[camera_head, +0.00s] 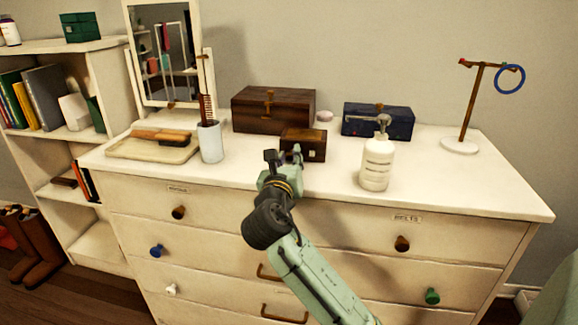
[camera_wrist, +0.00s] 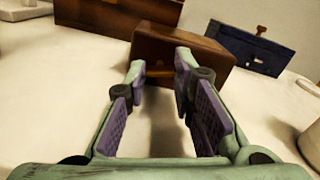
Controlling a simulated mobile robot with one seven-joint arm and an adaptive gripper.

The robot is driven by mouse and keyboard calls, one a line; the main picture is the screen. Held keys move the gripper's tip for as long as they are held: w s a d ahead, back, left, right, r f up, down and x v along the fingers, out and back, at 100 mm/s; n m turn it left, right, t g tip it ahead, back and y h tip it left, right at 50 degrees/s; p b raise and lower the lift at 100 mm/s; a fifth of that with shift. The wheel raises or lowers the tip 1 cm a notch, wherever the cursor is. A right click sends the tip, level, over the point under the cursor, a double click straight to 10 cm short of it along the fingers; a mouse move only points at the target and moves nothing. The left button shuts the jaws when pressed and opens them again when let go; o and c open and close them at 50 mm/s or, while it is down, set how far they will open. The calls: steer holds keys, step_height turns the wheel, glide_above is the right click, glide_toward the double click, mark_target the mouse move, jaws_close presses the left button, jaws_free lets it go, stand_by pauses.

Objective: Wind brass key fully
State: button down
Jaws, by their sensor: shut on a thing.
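A small brown wooden box (camera_head: 312,147) stands on the white dresser top near its front edge, and it also shows in the wrist view (camera_wrist: 205,54). My gripper (camera_head: 284,158) is at the front of this box. In the wrist view its fingertips (camera_wrist: 161,66) are on either side of a brass key (camera_wrist: 159,72) at the box's front face, shut on it. The key is small and partly hidden by the fingers. How far it is turned cannot be told. In the head view the gripper hides the key.
A larger wooden box (camera_head: 272,110) and a blue box (camera_head: 377,121) stand behind. A white pump bottle (camera_head: 376,165) is to the right, a cup with a comb (camera_head: 210,141) to the left. A stand with a blue ring (camera_head: 510,79) is far right.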

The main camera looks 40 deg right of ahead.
steer(key=m+b, duration=0.2)
steer(key=m, duration=0.1)
steer(key=shift+f+m, duration=0.2)
steer(key=shift+m, duration=0.1)
steer(key=shift+r+m+b, duration=0.15)
steer(key=shift+m+b, duration=0.4)
steer(key=shift+m, duration=1.15)
steer(key=c, duration=1.6)
jaws_free()
steer(key=shift+c, duration=0.2)
steer(key=shift+s, duration=0.1)
steer(key=v, duration=1.2)
steer(key=shift+o, duration=0.3)
